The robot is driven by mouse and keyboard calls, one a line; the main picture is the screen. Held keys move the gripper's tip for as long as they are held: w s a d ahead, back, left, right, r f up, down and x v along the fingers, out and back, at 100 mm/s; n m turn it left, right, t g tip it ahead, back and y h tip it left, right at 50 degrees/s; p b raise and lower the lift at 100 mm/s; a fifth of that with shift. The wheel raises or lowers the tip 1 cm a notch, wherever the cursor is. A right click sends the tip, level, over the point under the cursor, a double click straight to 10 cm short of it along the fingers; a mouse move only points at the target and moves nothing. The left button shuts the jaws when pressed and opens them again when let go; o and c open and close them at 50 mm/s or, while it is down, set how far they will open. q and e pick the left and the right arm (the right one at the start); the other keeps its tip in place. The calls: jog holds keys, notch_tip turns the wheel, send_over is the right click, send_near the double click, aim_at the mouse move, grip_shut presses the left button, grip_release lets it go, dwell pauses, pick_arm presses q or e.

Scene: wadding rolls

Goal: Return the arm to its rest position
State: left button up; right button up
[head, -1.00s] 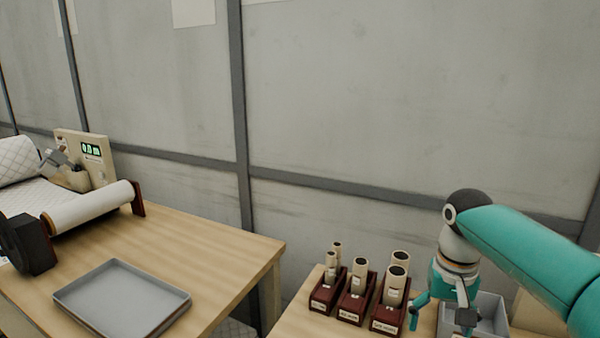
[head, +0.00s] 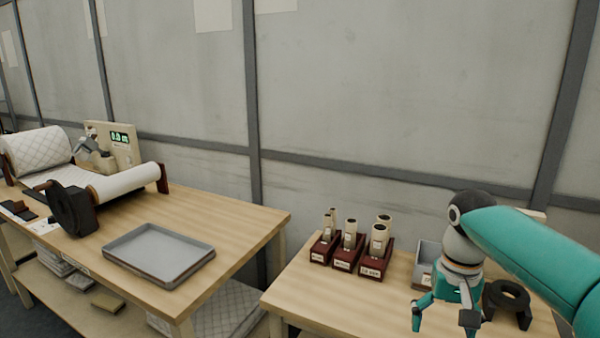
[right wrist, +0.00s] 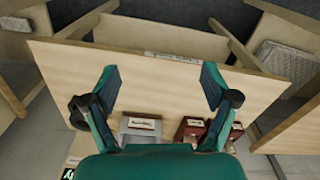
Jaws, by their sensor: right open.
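My right arm (head: 535,245) comes in from the right in the head view. My right gripper (head: 443,318) hangs fingers-down over the right table, in front of a grey bin (head: 427,262). Its fingers are spread and nothing is between them. In the right wrist view the same gripper (right wrist: 168,92) is open above the bare wooden tabletop (right wrist: 165,75). My left gripper is in neither view.
Red-brown holders (head: 345,262) with several cardboard tubes stand left of the gripper. A black ring-shaped object (head: 507,300) lies right of it. The left table (head: 235,222) carries a grey tray (head: 118,246) and a wadding roll (head: 125,181). A gap separates the tables.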

jog(key=s+a+f+n+y+p, duration=0.1)
jog(key=a+f, duration=0.3)
jog(key=f, duration=0.8)
jog(key=s+a+f+n+y, duration=0.1)
jog(key=a+f, duration=0.3)
jog(key=f, duration=0.8)
jog(key=s+a+f+y+p, duration=0.1)
jog(key=s+a+f, duration=0.1)
jog(key=s+f, duration=0.5)
jog(key=s+a+f+m+y+p, duration=0.1)
jog(key=s+f, duration=0.5)
jog(key=s, duration=0.6)
jog(key=shift+a+f+t, duration=0.3)
jog(key=shift+a+f, duration=0.05)
jog(key=shift+a, duration=0.5)
